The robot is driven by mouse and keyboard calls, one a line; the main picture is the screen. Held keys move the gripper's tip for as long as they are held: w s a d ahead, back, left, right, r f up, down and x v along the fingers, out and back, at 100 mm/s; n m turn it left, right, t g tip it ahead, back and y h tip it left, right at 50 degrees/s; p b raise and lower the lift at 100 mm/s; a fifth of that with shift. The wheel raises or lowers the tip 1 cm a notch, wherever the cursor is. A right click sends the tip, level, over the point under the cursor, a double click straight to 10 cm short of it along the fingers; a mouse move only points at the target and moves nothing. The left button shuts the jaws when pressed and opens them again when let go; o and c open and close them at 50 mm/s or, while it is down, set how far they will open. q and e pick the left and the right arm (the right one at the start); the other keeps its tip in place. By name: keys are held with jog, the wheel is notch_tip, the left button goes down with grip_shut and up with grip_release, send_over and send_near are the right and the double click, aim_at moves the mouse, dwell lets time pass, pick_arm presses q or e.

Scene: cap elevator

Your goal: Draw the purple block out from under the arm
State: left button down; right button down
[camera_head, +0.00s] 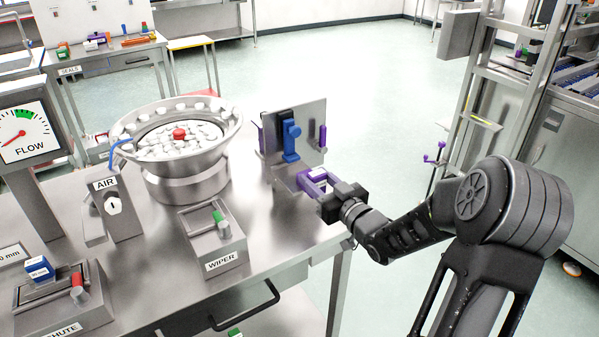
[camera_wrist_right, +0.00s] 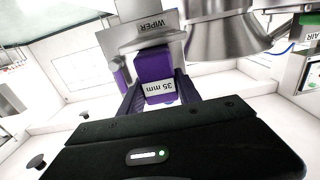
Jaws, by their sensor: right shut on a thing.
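The purple block (camera_wrist_right: 154,68) carries a white label reading 35 mm, upside down in the right wrist view. It sits between the two purple fingers of my right gripper (camera_wrist_right: 158,92), which is shut on it. In the head view the right gripper (camera_head: 314,182) is at the front edge of a metal fixture (camera_head: 312,115), and the block (camera_head: 318,174) shows small between the fingers. A blue arm (camera_head: 290,140) stands on the fixture just behind and left of the block. Whether they touch is hard to tell. My left gripper is not in view.
A steel bowl feeder (camera_head: 190,180) with a red cap (camera_head: 179,134) stands left of the fixture. A WIPER box (camera_head: 213,240) with a green switch is nearer on the table. Open floor lies right of the table, before a metal frame (camera_head: 480,110).

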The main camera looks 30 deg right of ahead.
jog(key=shift+s, duration=1.65)
